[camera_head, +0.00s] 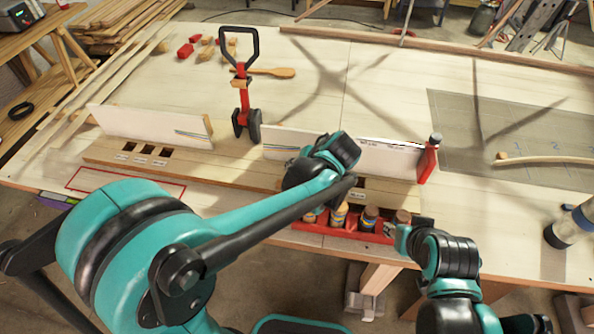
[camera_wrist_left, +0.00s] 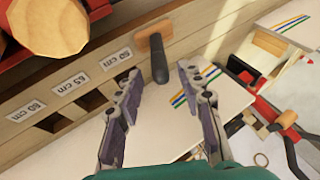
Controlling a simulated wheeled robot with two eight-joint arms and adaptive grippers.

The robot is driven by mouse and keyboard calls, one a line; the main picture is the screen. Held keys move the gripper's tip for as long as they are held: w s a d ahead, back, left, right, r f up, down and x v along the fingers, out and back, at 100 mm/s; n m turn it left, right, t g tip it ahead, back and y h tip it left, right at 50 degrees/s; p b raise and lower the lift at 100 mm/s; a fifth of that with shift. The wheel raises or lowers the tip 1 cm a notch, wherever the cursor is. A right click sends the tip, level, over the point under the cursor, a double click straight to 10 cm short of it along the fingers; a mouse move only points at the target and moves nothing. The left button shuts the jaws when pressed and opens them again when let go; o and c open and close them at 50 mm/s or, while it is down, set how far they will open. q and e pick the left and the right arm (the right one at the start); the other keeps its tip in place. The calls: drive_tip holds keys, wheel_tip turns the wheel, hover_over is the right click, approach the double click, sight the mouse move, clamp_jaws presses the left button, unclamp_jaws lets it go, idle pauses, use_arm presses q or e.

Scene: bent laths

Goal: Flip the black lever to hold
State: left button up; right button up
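A short black lever (camera_wrist_left: 159,66) with a wooden end piece (camera_wrist_left: 154,37) points down from a wooden rail in the left wrist view. My left gripper (camera_wrist_left: 160,98) is open and empty, its fingertips just below the lever and on either side of it, apart from it. In the head view my left arm hides this gripper and the lever. A separate red post with a black loop handle (camera_head: 239,45) stands upright behind the white boards in the head view. My right gripper (camera_head: 391,229) is beside the red tray; its fingers are too small to read. No "hold" marking is legible.
A red tray (camera_head: 345,234) with several striped wooden pegs stands at the front edge. White boards (camera_head: 150,127) line the slotted wooden rail (camera_wrist_left: 75,92), labelled in cm. A red end post (camera_head: 428,163) stands right.

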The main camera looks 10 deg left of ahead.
use_arm(q)
drive_tip(key=v, duration=1)
drive_tip(key=shift+s+a+r, duration=0.1)
drive_tip(key=shift+s, duration=0.05)
drive_tip(key=s+a+f+n+t+h, duration=0.1)
drive_tip(key=s+a+f+h, duration=0.3)
drive_tip(key=s+a, duration=0.8)
drive_tip(key=shift+a+f+t+h, duration=0.2)
drive_tip(key=shift+a+t+h, duration=0.2)
drive_tip(key=shift+a+t, duration=0.3)
